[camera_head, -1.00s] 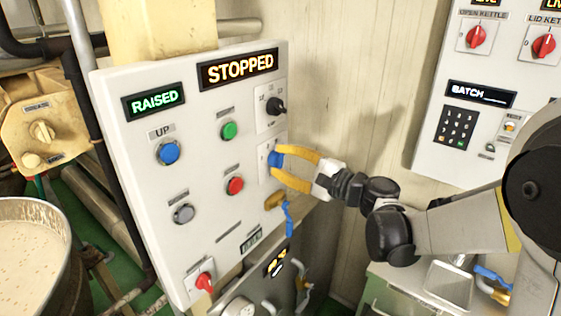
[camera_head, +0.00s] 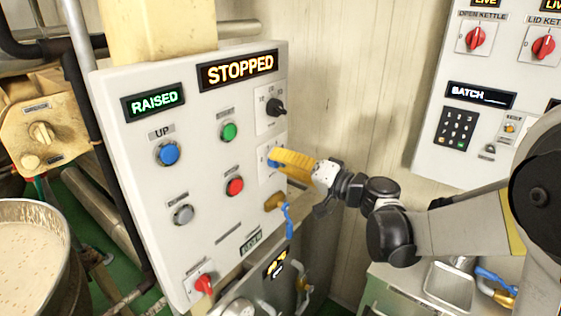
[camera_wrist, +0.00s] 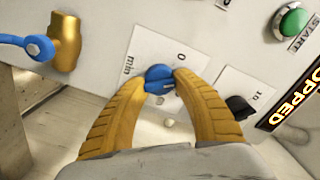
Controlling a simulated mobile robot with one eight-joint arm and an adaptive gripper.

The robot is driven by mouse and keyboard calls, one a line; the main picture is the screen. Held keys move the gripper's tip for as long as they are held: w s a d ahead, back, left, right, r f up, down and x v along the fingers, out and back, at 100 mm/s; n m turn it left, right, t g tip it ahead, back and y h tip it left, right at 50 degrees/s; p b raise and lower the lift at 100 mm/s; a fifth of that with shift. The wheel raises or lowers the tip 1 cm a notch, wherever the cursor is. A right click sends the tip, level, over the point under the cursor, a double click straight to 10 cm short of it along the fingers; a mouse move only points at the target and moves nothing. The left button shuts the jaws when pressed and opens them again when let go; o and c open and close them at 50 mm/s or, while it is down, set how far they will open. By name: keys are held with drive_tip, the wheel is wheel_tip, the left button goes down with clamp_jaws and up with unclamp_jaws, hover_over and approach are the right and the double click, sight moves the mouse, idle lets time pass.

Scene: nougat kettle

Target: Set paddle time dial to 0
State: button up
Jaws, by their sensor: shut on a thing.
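The paddle time dial is a blue knob (camera_wrist: 159,78) on a white plate marked "0" and "min" in the wrist view. In the head view the blue knob (camera_head: 273,162) sits on the right side of the white control panel (camera_head: 140,215), below a black dial (camera_head: 275,107). My gripper (camera_wrist: 161,84) has yellow ribbed fingers, shut on the blue knob, one on each side. In the head view my gripper (camera_head: 276,158) reaches the knob from the right and partly hides its plate. The knob's exact setting is hard to read.
A brass fitting with a blue handle (camera_head: 288,220) hangs just below the dial. Green (camera_head: 228,131) and red (camera_head: 235,185) buttons sit to its left. The display reads "STOPPED" (camera_head: 238,68). A second panel (camera_head: 430,140) stands at the right, with clear wall between.

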drive_tip(key=n, duration=0.6)
drive_tip(key=shift+n, duration=0.4)
idle(0.4)
drive_tip(key=o, duration=1.2)
drive_tip(key=shift+s, duration=0.1)
drive_tip(key=v, duration=1.2)
drive_tip(key=shift+a, duration=0.1)
